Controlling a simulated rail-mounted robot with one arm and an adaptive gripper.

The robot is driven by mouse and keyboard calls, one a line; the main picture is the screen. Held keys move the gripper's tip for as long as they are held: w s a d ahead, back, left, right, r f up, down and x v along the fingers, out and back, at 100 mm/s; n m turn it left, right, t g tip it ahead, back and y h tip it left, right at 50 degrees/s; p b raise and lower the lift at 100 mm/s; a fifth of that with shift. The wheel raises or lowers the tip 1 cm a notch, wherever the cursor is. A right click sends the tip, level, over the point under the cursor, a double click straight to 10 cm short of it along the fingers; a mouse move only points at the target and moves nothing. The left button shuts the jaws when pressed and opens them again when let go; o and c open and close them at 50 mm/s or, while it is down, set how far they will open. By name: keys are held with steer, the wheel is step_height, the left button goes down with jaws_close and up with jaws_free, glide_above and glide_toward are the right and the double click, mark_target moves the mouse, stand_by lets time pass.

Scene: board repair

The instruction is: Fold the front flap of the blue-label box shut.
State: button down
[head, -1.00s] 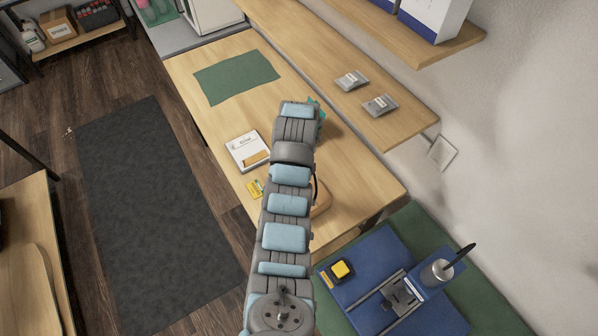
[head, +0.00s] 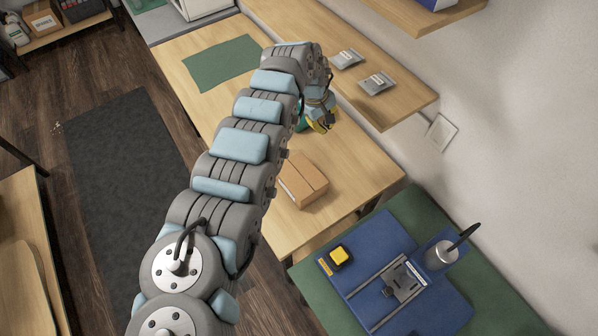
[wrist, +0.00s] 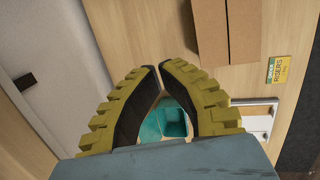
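A closed-looking brown cardboard box (head: 303,181) sits on the wooden bench, right of my arm in the head view. No blue label shows on its visible faces, so I cannot tell whether it is the blue-label box.
A teal container (wrist: 170,122) shows beyond the fingers. A yellow RISERS card (wrist: 278,69) and a white tray (wrist: 258,122) lie near the box. A green mat (head: 222,64) is at the back. A shelf (head: 300,50) with two grey packets runs along the right.

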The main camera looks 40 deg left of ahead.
steer(key=s+a+f+g+y+b, duration=0.2)
steer(key=s+a+f, duration=0.2)
steer(key=s, duration=0.5)
glide_above(299, 171)
steer(key=s, duration=0.1)
steer(key=f, duration=0.7)
steer(key=shift+d+f, duration=0.3)
steer(key=shift+d, duration=0.05)
steer(key=shift+w+f, duration=0.1)
steer(key=shift+f, duration=0.6)
steer(key=shift+a+f, duration=0.1)
steer(key=shift+f, duration=2.35)
